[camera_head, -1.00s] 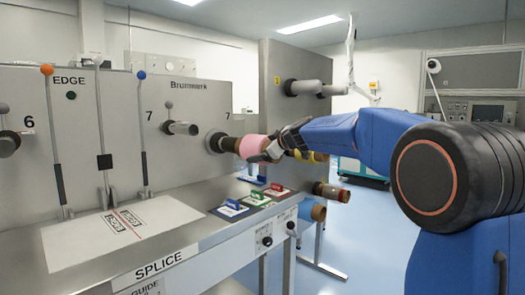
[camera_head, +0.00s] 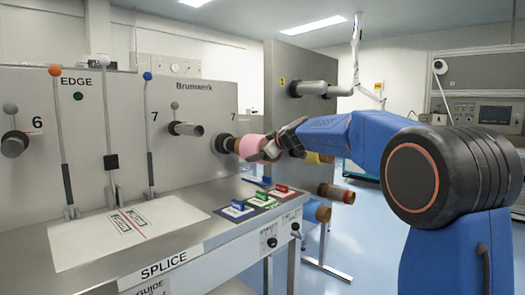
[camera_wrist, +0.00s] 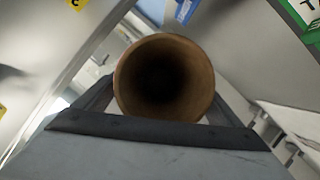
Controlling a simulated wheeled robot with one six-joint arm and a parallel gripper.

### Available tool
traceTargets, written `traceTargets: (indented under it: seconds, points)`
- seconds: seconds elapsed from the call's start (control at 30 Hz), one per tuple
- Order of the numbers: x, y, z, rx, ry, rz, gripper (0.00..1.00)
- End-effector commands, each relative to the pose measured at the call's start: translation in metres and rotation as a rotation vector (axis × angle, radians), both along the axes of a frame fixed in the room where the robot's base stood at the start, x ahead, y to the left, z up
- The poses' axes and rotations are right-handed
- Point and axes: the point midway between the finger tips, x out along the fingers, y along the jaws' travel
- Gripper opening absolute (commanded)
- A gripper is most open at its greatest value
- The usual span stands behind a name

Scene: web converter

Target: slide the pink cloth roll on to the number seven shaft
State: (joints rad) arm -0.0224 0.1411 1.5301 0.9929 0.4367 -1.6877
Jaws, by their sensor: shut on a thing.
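The pink cloth roll (camera_head: 252,147) is wound on a brown core and lies level in the head view. My gripper (camera_head: 272,143) is shut on its right end. The core's left end is close against a dark round shaft flange (camera_head: 219,143) on the grey panel, below and left of a small 7 label. I cannot tell whether the shaft is inside the core. In the wrist view the core's open brown end (camera_wrist: 164,78) faces the camera between the fingers, and its inside is dark. Another bare shaft (camera_head: 186,129) stands to the left, also beside a 7.
The splice table (camera_head: 212,220) with blue, green and red clamps (camera_head: 256,197) lies below the roll. A yellow roll (camera_head: 318,158) and a brown-red roll (camera_head: 337,193) stand behind the gripper. Upright levers (camera_head: 150,130) rise at left. A grey end panel (camera_head: 285,95) stands behind.

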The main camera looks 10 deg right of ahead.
Motion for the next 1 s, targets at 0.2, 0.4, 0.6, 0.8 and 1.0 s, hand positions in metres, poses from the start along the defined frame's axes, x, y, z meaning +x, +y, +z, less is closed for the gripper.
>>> traceTargets:
  seconds: [0.2, 0.4, 0.6, 0.8, 1.0]
  points:
    - [0.008, 0.006, 0.000, -0.001, -0.001, 0.001, 0.51]
    - [0.012, 0.009, 0.001, 0.000, -0.001, 0.001, 0.51]
    - [0.012, 0.009, 0.001, 0.000, -0.001, 0.001, 0.51]
    - [0.014, 0.011, 0.001, 0.000, -0.001, 0.001, 0.51]
    - [0.021, 0.016, 0.001, -0.001, -0.001, 0.001, 0.51]
